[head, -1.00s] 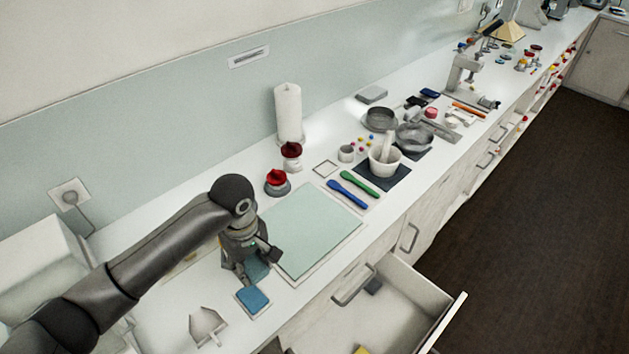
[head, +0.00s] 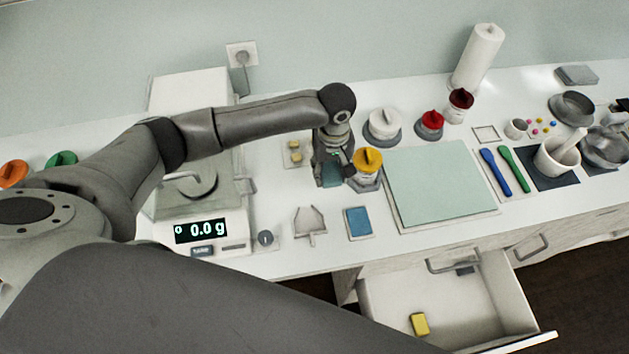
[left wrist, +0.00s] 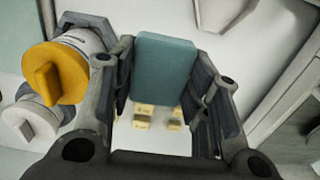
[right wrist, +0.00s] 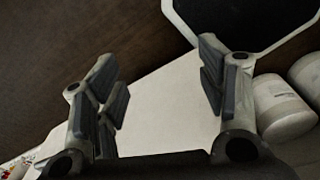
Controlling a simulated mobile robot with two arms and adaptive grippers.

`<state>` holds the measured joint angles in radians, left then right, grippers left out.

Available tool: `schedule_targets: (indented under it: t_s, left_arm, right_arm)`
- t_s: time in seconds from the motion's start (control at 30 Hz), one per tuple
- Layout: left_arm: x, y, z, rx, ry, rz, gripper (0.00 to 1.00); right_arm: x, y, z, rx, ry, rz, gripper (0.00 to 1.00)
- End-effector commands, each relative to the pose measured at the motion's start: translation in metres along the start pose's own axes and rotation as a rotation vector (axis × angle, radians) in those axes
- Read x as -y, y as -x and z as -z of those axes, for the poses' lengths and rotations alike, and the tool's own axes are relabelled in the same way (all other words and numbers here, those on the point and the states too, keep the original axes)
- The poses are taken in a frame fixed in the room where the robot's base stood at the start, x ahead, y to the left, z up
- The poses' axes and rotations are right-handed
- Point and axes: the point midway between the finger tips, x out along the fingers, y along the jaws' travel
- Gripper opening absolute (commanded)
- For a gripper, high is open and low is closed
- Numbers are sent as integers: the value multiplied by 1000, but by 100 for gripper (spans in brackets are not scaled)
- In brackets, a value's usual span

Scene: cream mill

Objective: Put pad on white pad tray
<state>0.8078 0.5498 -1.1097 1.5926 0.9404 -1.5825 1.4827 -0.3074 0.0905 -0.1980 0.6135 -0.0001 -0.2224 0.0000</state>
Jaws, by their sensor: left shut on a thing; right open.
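A teal pad (left wrist: 165,68) is held between the fingers of my left gripper (left wrist: 165,90), which is shut on it. In the head view my left gripper (head: 335,172) holds the pad (head: 332,178) low over the counter, left of a yellow-lidded jar (head: 367,165). Cream blocks (left wrist: 144,117) show beyond the pad in the left wrist view. A blue pad (head: 358,222) lies on a small whitish tray (head: 349,237) at the counter's front. I cannot tell whether this is the white pad tray. My right gripper (right wrist: 155,95) is open and empty.
A balance (head: 200,250) reading 0.0 g stands left. A scoop (head: 309,222) lies in front of my left gripper. A large green mat (head: 440,183) is to the right. An open drawer (head: 450,300) below holds a yellow block (head: 419,324). White- and red-lidded jars (head: 383,122) stand behind.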

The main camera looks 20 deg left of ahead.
Motion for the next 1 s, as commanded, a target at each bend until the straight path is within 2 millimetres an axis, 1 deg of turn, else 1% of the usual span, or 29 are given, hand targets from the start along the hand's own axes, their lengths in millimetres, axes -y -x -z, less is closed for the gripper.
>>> schedule_targets:
  t_s: [0.03, 0.07, 0.1, 0.2, 0.37, 0.57, 0.7, 0.9, 1.0]
  left_arm:
    - [9, -13, 4, 2, 2, 6, 25]
    - [13, -19, 7, 1, 2, 6, 25]
    - [18, -31, 11, 0, 1, 4, 25]
    - [28, -46, 18, 0, 0, 1, 25]
    - [31, -49, 20, 0, -2, -1, 25]
    - [34, -54, 22, 0, -2, 0, 25]
    - [39, -66, 25, 0, -2, 0, 25]
    - [38, -84, 25, -1, -4, 0, 25]
    - [38, -89, 25, -1, -3, -1, 25]
  right_arm:
    - [0, 0, 7, -11, -1, 0, 65]
    - [1, 0, 11, -16, -1, 1, 65]
    - [2, -7, 14, -23, -2, 2, 65]
    - [7, -17, 20, -33, -4, 8, 65]
    - [14, -24, 18, -30, -6, 15, 65]
    - [14, -30, 13, -23, -5, 16, 65]
    - [13, -45, 9, -19, -4, 14, 65]
    - [10, -73, 4, -14, -1, 9, 65]
    - [8, -82, 3, -14, -1, 8, 65]
